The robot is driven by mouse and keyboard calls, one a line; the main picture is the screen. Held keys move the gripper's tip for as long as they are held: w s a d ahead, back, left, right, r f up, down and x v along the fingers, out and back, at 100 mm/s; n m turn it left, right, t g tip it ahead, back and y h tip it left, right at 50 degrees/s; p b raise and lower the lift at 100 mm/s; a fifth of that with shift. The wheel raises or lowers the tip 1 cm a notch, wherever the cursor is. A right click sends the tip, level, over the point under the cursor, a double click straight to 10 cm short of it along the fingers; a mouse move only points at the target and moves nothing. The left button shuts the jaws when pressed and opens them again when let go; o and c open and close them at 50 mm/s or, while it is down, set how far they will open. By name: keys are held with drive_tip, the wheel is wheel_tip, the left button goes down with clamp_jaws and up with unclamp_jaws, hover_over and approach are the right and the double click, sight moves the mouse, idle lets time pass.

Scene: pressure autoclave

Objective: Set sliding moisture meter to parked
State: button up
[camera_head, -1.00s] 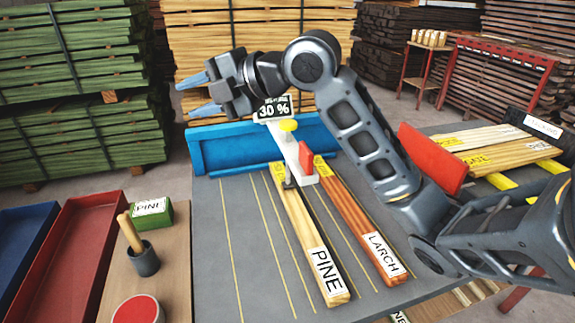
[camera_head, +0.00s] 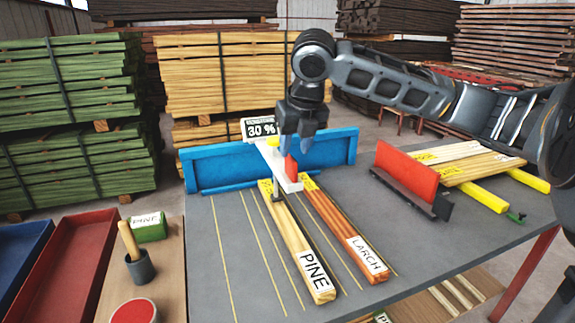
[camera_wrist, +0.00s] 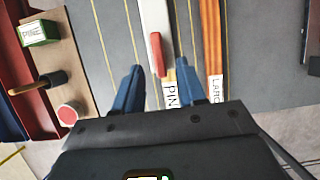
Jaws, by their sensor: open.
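The moisture meter is a white bar (camera_head: 271,158) with a display (camera_head: 258,129) reading 30 %, a yellow part partly hidden behind my gripper, and a red block (camera_head: 292,169) on its side. It lies over the far end of the PINE board (camera_head: 300,255), next to the LARCH board (camera_head: 345,232). My gripper (camera_head: 296,148) points down above the meter, close to the red block. In the wrist view the open blue fingers (camera_wrist: 165,90) stand either side of the red block (camera_wrist: 156,54) and the white bar (camera_wrist: 154,15). Contact cannot be told.
A blue fence (camera_head: 225,160) runs along the table's back edge. A red plate (camera_head: 405,175) on a dark base stands to the right, before more boards. Red tray (camera_head: 75,255), green PINE block (camera_head: 149,227) and grey cup (camera_head: 140,266) are at left.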

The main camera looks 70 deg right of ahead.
sight(292, 159)
drive_tip(key=x, duration=0.6)
drive_tip(key=shift+w+d+f, duration=0.1)
drive_tip(key=shift+w+f, duration=0.05)
drive_tip(key=shift+c, duration=0.4)
clamp_jaws()
